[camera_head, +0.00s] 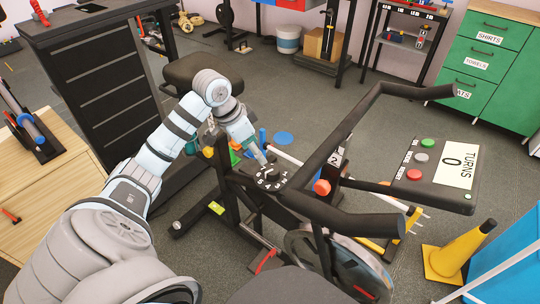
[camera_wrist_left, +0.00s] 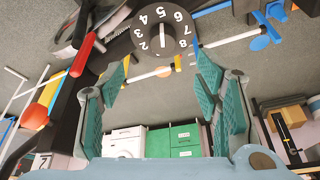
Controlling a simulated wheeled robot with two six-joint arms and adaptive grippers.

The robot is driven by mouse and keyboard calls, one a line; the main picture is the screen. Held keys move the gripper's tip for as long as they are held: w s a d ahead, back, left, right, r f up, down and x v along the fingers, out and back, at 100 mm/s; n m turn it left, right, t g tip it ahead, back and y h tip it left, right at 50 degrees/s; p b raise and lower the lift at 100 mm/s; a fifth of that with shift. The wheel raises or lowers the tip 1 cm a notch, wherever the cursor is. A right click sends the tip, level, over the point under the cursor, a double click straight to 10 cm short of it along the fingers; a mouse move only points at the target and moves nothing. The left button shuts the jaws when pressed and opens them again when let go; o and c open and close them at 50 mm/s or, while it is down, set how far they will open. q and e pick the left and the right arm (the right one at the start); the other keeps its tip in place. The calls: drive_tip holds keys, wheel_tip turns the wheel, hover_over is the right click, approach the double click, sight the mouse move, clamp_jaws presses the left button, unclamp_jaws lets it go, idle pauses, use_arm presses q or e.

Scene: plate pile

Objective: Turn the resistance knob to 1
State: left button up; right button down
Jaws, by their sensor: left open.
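The resistance knob is a round black dial (camera_head: 268,176) with white marks, on the frame of an exercise bike in the head view. In the left wrist view the dial (camera_wrist_left: 163,28) is at the top centre, with white numbers from about 2 to 8 and a short white line at its middle.
Black handlebars (camera_head: 375,220) rise right of the dial. A console (camera_head: 437,178) reads "TURNS 0" and has green, grey and red buttons. An orange-red knob (camera_head: 322,187) is near the dial. A yellow cone (camera_head: 455,256) and green drawers (camera_head: 488,65) stand right.

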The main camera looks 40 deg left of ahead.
sight(272, 170)
use_arm(q)
drive_tip(key=b+x, duration=0.1)
drive_tip(key=x, duration=0.2)
drive_tip(key=b+x, duration=0.2)
drive_tip(key=x, duration=0.1)
drive_tip(key=b+x, duration=0.1)
drive_tip(key=x, duration=0.2)
drive_tip(key=shift+w+b, duration=0.35)
drive_tip(key=b+x, duration=0.1)
drive_tip(key=x, duration=0.1)
drive_tip(key=shift+w+f, duration=0.2)
drive_tip(key=shift+f, duration=0.1)
drive_tip(key=shift+w+f, duration=0.2)
drive_tip(key=shift+f, duration=0.1)
use_arm(e)
wheel_tip(272, 170, down, 5)
drive_tip(key=w+d, duration=0.1)
drive_tip(key=w, duration=0.2)
drive_tip(key=shift+d+f+t, duration=0.15)
drive_tip(key=shift+t, duration=0.15)
drive_tip(key=shift+s, duration=0.1)
